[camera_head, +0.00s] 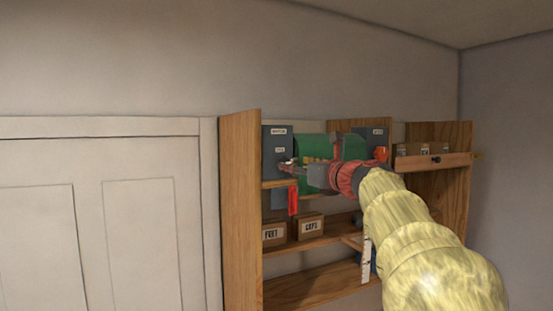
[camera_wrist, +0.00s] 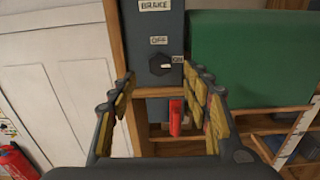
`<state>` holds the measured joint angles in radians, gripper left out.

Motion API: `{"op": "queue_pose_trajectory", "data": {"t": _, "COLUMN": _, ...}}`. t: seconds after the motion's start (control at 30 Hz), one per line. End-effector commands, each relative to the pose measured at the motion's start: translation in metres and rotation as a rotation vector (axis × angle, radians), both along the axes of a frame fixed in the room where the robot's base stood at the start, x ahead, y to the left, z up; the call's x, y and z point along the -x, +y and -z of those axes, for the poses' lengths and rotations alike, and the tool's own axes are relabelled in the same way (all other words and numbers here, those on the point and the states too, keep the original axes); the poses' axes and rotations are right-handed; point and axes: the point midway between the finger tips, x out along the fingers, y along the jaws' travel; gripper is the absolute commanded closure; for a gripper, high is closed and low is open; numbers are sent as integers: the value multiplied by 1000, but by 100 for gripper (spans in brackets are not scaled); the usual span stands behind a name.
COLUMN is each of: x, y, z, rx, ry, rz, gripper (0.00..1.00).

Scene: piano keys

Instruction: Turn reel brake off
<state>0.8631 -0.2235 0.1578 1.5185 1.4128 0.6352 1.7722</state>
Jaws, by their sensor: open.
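The reel brake panel is a dark grey box, labelled BRAKE, in the wrist view (camera_wrist: 171,25); it also shows in the head view (camera_head: 270,148) at the shelf's left end. A small knob (camera_wrist: 160,66) sits low on it, with an OFF label above and an ON label at its right. Its light part seems to point toward ON. My gripper (camera_wrist: 157,78) is open and empty, its fingers on either side of the panel's lower part. In the head view my gripper (camera_head: 286,166) is in front of the panel. I cannot tell whether it touches the knob.
A green drum (camera_wrist: 245,55) stands right of the panel. A red piece (camera_wrist: 176,117) hangs below the panel's level. The wooden shelf (camera_head: 240,200) holds labelled boxes (camera_head: 311,226) lower down. A white panelled door (camera_head: 100,215) is at the left.

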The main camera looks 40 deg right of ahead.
Motion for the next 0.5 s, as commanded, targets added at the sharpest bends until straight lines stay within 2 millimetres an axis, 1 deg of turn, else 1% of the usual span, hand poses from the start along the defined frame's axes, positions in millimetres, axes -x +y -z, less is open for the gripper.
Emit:
{"op": "queue_pose_trajectory", "data": {"t": 0.03, "x": -9, "y": -2, "z": 0, "rx": -3, "ry": 2, "rz": -2, "gripper": 51}}
{"op": "queue_pose_trajectory", "data": {"t": 0.1, "x": -20, "y": -4, "z": 0, "rx": -2, "ry": 3, "rz": -3, "gripper": 51}}
{"op": "queue_pose_trajectory", "data": {"t": 0.3, "x": -48, "y": -10, "z": 0, "rx": 1, "ry": 3, "rz": -2, "gripper": 51}}
{"op": "queue_pose_trajectory", "data": {"t": 0.5, "x": -61, "y": -13, "z": 0, "rx": 3, "ry": 3, "rz": -2, "gripper": 51}}
